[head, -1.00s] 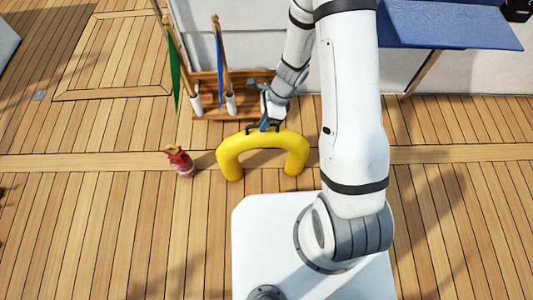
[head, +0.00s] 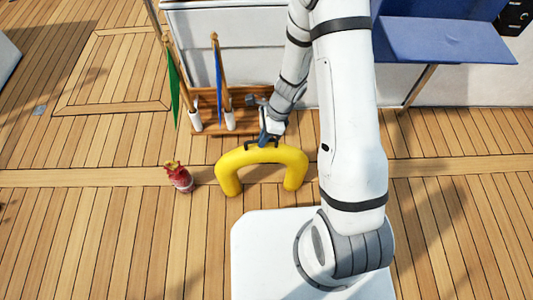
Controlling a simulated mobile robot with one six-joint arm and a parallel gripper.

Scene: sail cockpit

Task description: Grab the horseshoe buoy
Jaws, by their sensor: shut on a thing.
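The horseshoe buoy (head: 236,162) is a thick yellow arch with its two ends pointing toward my base. It shows in the head view just beyond my white base. My gripper (head: 262,143) is shut on the top middle of the buoy's curve, from the far side. The fingertips are small in this view and partly merge with the buoy's edge. I cannot tell clearly how far the buoy is above the deck.
A red pouch-like object (head: 179,177) stands on the deck left of the buoy. Behind are a wooden rack (head: 209,98) with white holders, a green flag (head: 174,85) and a blue flag (head: 219,78). A blue panel (head: 440,38) is at upper right. Deck at left is open.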

